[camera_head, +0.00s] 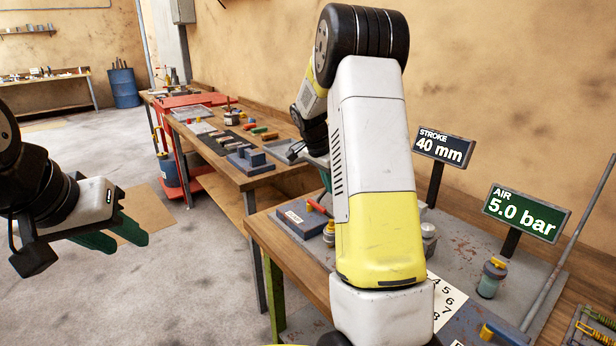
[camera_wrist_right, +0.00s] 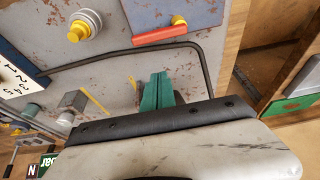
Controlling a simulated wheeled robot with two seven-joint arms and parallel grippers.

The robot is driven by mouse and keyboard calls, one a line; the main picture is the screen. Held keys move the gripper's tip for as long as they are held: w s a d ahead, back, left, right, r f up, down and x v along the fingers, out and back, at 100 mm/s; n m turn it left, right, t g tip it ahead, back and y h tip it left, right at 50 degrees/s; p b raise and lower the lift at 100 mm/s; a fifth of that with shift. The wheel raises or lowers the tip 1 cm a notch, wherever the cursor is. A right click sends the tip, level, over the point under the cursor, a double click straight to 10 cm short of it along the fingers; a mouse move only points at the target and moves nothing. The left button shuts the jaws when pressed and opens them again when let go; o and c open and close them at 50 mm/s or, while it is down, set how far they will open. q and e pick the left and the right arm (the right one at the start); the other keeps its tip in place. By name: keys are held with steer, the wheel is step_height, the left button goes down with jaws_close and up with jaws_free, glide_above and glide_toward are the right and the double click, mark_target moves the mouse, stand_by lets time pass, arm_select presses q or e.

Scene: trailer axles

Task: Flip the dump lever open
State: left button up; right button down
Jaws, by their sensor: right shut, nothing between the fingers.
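A red bar-shaped handle, likely the dump lever, (camera_head: 318,207) lies by a yellow-topped fitting on the grey bench plate, left of my right arm. It also shows in the right wrist view (camera_wrist_right: 160,35), with a yellow knob (camera_wrist_right: 180,20) at its end. My right gripper (camera_wrist_right: 157,88) shows its green fingers shut together and empty, below the red bar in that view and apart from it. In the head view the right arm hides most of that gripper. My left gripper (camera_head: 127,243) is at the left over the floor, its green fingers apart and empty.
A dark hose or rod (camera_wrist_right: 110,57) curves between the right fingers and the red bar. Signs reading "STROKE 40 mm" (camera_head: 444,149) and "AIR 5.0 bar" (camera_head: 526,212) stand at the back. A yellow-capped fitting (camera_head: 492,276) stands at right. Open floor lies left.

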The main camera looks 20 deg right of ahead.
steer(key=x, duration=0.4)
steer(key=shift+s+a+f, duration=0.1)
steer(key=shift+s+a, duration=0.1)
steer(key=shift+a, duration=0.4)
steer(key=shift+s+a+r, duration=0.1)
steer(key=shift+s+a, duration=0.15)
steer(key=shift+a, duration=0.4)
steer(key=shift+s+a+f, duration=0.1)
steer(key=shift+s+a, duration=0.1)
steer(key=shift+a, duration=0.4)
